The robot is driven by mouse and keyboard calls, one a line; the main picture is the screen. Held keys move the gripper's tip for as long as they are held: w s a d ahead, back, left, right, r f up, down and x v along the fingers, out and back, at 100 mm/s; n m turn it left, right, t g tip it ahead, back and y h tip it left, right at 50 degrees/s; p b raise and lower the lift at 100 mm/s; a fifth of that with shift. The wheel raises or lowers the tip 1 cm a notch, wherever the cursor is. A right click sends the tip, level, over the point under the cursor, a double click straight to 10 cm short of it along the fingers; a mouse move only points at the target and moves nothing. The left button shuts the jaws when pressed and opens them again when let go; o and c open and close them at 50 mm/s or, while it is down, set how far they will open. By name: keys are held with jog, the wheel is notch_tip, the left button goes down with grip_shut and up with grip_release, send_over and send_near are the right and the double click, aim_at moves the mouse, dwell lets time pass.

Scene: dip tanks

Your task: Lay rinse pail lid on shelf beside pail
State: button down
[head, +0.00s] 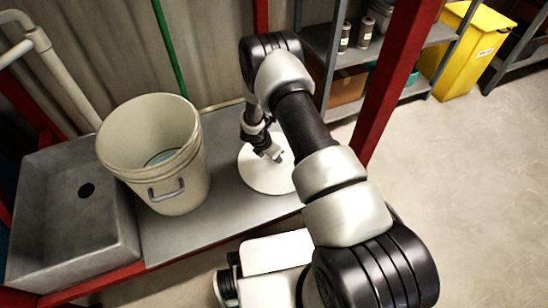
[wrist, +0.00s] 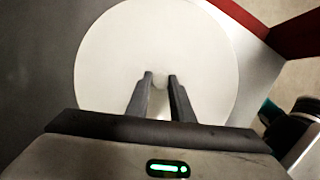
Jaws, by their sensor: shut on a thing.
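The rinse pail (head: 155,150) is a cream bucket standing open on the grey shelf (head: 190,238), with some bluish liquid showing inside. The pail lid (head: 262,180) is a round white disc at the shelf, to the right of the pail and apart from it. It fills much of the wrist view (wrist: 110,60). My gripper (head: 272,155) is over the lid's middle, and in the wrist view its fingers (wrist: 160,78) are closed on a small knob at the lid's centre. The lid looks flat on or just above the shelf; I cannot tell which.
A grey sink (head: 60,215) with a drain hole adjoins the shelf on the left. A red post (head: 395,85) rises at the right. Behind it is a rack (head: 430,38) with cans and boxes, and a yellow bin (head: 468,50). The floor at right is clear.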

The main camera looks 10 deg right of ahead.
jog(key=shift+f, duration=0.15)
jog(key=c, duration=1.5)
grip_release()
jog(key=shift+c, duration=0.2)
